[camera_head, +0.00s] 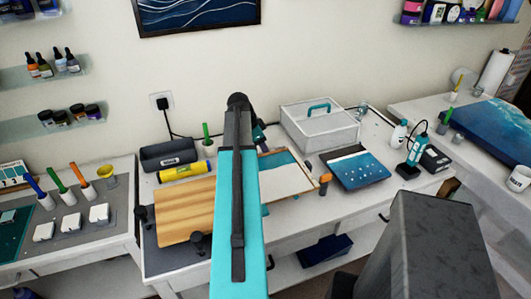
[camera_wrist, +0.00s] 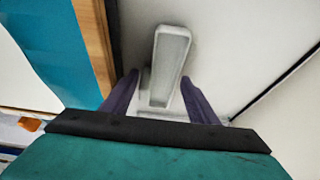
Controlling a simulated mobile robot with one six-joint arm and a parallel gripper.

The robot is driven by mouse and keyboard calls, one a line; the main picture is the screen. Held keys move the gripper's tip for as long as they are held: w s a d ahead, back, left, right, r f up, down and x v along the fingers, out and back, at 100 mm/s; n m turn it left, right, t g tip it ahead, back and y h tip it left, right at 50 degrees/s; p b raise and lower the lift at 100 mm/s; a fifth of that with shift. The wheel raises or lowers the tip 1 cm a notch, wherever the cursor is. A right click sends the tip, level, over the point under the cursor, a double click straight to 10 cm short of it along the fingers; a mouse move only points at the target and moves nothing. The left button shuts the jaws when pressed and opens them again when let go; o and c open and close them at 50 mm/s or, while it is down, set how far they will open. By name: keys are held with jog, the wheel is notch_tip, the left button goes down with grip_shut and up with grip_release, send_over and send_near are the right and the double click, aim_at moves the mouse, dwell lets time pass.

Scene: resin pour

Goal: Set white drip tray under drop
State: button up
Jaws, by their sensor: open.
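In the wrist view a narrow, white-grey tray-like piece (camera_wrist: 171,62) with raised rims lies on a pale surface, its near end between my fingers; it looks like the white drip tray. My gripper (camera_wrist: 160,78) is open, with one dark finger on each side of this piece. I see a gap at the right finger; whether the left finger touches cannot be told. In the head view my arm hides the gripper, and I cannot make out the tray there. No drop can be made out in either view.
A teal panel with a wooden edge (camera_wrist: 94,45) stands close left of my gripper. The bench also holds a wooden board (camera_head: 186,212), a yellow roll (camera_head: 182,172), a dark bin (camera_head: 170,154), a white lidded box (camera_head: 318,128) and a blue painted panel (camera_head: 358,170).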

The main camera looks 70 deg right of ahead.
jog(key=b+v, duration=0.3)
jog(key=v, duration=0.8)
jog(key=shift+a, duration=0.1)
dwell(0.5)
